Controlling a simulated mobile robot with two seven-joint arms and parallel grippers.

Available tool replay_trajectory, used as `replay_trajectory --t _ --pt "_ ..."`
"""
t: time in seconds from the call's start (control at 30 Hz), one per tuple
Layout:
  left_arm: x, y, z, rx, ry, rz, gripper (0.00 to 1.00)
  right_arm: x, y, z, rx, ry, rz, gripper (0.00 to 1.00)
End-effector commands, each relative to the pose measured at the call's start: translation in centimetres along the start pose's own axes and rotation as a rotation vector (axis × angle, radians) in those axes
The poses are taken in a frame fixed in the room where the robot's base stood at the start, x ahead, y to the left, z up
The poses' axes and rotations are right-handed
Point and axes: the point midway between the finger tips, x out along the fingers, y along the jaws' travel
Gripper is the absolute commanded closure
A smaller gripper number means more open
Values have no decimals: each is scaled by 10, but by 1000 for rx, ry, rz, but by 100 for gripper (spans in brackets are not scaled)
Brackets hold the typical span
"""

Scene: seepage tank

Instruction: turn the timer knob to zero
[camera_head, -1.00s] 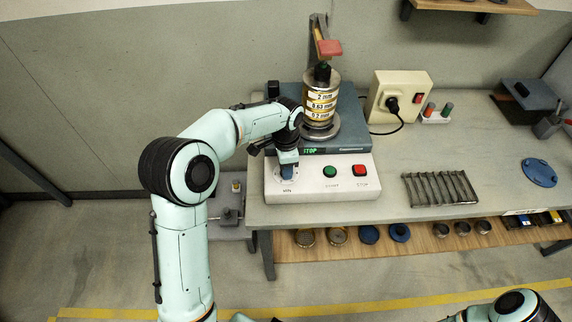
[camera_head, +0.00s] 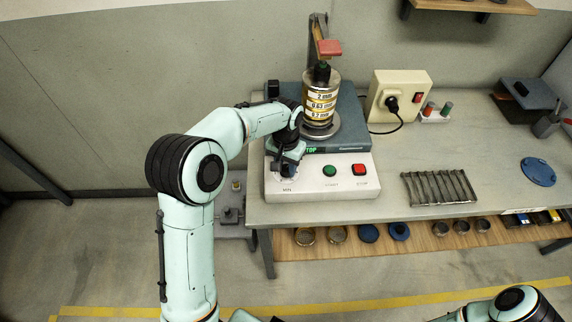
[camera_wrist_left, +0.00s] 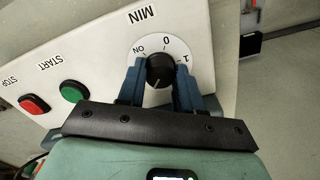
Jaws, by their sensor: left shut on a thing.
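The timer knob (camera_wrist_left: 159,72) is a black round knob on a white dial (camera_wrist_left: 178,46) marked MIN, ON, 0 and 1 in the left wrist view. My left gripper (camera_wrist_left: 160,78) is shut on the knob, with one blue finger on each side of it. In the head view my left gripper (camera_head: 286,170) is over the left end of the white control panel (camera_head: 310,190) and covers the knob. A light mark on the knob points toward the gripper's palm, away from the 0. My right gripper is not in view.
The green START button (camera_head: 329,171) and red STOP button (camera_head: 359,170) are right of the dial. Behind stands a sieve stack (camera_head: 320,103) on a dark blue shaker base (camera_head: 350,115). A ribbed rack (camera_head: 439,188) lies on the table to the right.

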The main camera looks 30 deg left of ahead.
Motion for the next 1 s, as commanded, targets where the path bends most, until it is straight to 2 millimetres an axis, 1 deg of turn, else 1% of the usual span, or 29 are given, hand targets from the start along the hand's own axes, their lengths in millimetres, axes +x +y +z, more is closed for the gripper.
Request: replay_trajectory --t 0.2,0.4,0.67,1.0 --pt "0 0 0 -133 0 0 96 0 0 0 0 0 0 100" --pt "0 0 0 -206 0 0 96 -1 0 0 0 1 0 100" --pt "1 0 0 -241 0 0 96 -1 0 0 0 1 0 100" --pt "1 0 0 -241 0 0 96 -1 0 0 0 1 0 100"
